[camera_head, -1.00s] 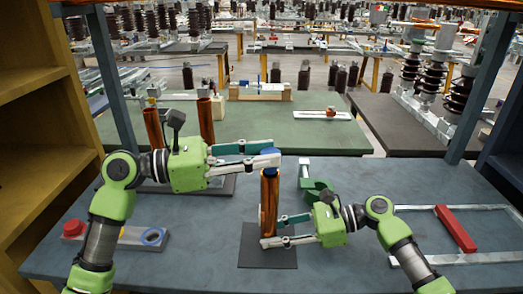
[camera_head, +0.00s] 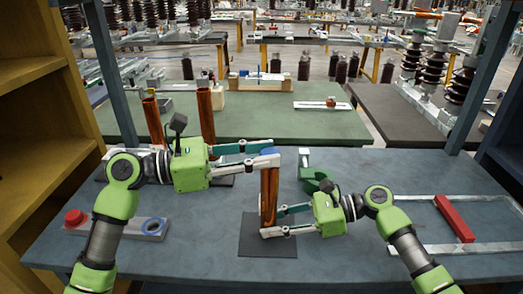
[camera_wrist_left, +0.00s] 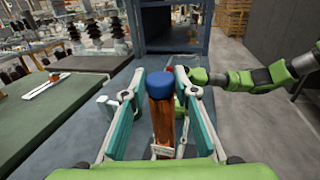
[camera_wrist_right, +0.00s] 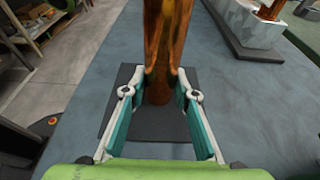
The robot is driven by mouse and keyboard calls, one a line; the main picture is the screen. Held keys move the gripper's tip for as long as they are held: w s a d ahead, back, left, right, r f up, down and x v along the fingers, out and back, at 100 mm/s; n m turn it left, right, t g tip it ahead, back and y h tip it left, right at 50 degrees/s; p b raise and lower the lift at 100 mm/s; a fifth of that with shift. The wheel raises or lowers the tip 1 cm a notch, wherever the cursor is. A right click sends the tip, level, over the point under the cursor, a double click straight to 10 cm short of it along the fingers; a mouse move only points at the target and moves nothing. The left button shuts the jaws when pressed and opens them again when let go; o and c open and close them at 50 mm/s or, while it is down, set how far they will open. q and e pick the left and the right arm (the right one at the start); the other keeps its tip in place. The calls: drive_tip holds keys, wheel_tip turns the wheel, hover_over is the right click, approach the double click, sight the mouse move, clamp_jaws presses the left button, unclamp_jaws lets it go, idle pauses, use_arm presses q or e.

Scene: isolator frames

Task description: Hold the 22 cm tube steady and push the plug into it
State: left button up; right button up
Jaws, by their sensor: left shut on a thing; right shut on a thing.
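The copper-coloured tube (camera_head: 269,192) stands upright on a dark square mat (camera_head: 256,246) in the middle of the table. The blue plug (camera_head: 268,153) is at its top, and its blue head also shows in the left wrist view (camera_wrist_left: 159,83). How deep the plug sits is hidden. My left gripper (camera_head: 272,151) is shut on the plug, with a finger on each side of it. My right gripper (camera_head: 272,221) is shut on the lower part of the tube; the right wrist view shows its fingers around the tube (camera_wrist_right: 164,50).
A green clamp-like holder (camera_head: 313,178) stands just right of the tube. A grey block with a red cap (camera_head: 75,217) and a blue ring (camera_head: 153,226) lies left. A metal frame with a red bar (camera_head: 455,218) lies right. Two other copper tubes (camera_head: 206,115) stand behind my left arm.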

use_arm(q)
drive_tip(key=shift+f, duration=0.25)
drive_tip(key=o, duration=1)
drive_tip(key=v, duration=1.2)
use_arm(e)
drive_tip(key=o, duration=0.9)
